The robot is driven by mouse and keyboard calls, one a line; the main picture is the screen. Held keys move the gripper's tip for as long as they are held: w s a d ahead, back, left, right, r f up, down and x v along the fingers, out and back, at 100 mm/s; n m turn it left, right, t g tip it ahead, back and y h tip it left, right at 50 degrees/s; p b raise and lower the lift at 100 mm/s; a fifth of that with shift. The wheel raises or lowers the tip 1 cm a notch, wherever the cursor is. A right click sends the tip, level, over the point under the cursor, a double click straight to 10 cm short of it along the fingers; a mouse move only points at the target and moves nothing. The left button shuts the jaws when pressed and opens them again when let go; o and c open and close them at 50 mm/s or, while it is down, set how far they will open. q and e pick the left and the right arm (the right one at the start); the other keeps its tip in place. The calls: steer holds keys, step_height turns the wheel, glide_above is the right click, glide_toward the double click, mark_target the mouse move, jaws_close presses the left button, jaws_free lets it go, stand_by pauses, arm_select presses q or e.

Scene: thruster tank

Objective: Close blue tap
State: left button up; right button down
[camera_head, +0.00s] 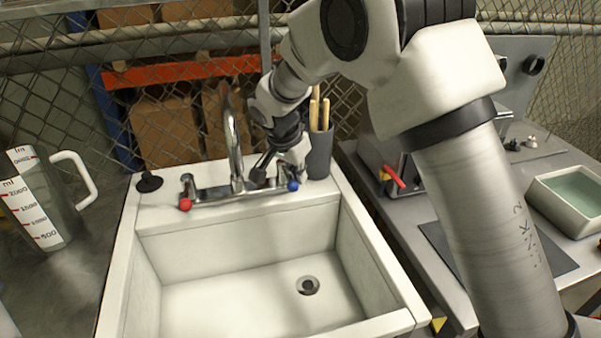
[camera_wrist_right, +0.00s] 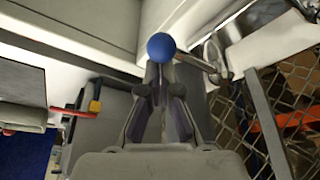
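The blue tap shows as a blue knob (camera_head: 293,185) at the right end of the chrome faucet (camera_head: 234,150) at the sink's back edge. My right gripper (camera_head: 277,169) is above and behind that end of the faucet, pointing down. In the right wrist view the blue knob (camera_wrist_right: 161,46) is just beyond the gripper's fingertips (camera_wrist_right: 160,72), with its chrome lever running right. Whether a finger touches the knob or lever cannot be told. My left gripper is not in view.
A red knob (camera_head: 185,204) marks the faucet's other end. The white sink (camera_head: 127,262) is empty. A grey cup of wooden-handled tools (camera_head: 319,153) stands close beside my right gripper. A measuring jug (camera_head: 35,200) is at left. A wire fence (camera_head: 170,110) rises behind.

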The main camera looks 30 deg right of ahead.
steer(key=shift+a, duration=0.1)
stand_by(0.5)
steer(key=v, duration=0.7)
steer(key=shift+a+r, duration=0.15)
steer(key=shift+r, duration=0.05)
